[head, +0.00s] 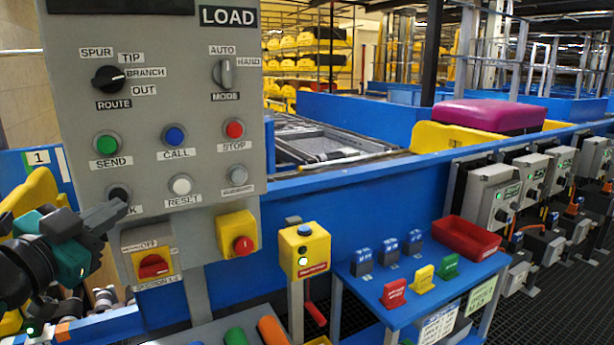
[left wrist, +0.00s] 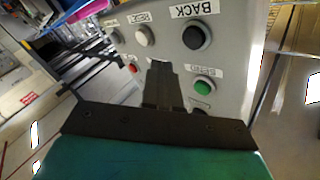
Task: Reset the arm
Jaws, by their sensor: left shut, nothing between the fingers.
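My left gripper (head: 122,208) is shut and empty at the lower left of the grey LOAD control panel (head: 215,130). In the head view its fingertips overlap the BACK label just below the black button (head: 118,193). In the left wrist view the shut fingers (left wrist: 161,72) point at the panel, between the green SEND button (left wrist: 203,87) and the red button (left wrist: 132,67), hiding the blue button. The white RESET button (head: 181,185) is right of the fingertips; it also shows in the wrist view (left wrist: 144,36). I cannot tell whether the fingers touch the panel. My right gripper is not in view.
A yellow post box (head: 304,250) and a blue table (head: 420,290) with a red bin (head: 467,237) stand right. The conveyor (head: 340,150) runs behind.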

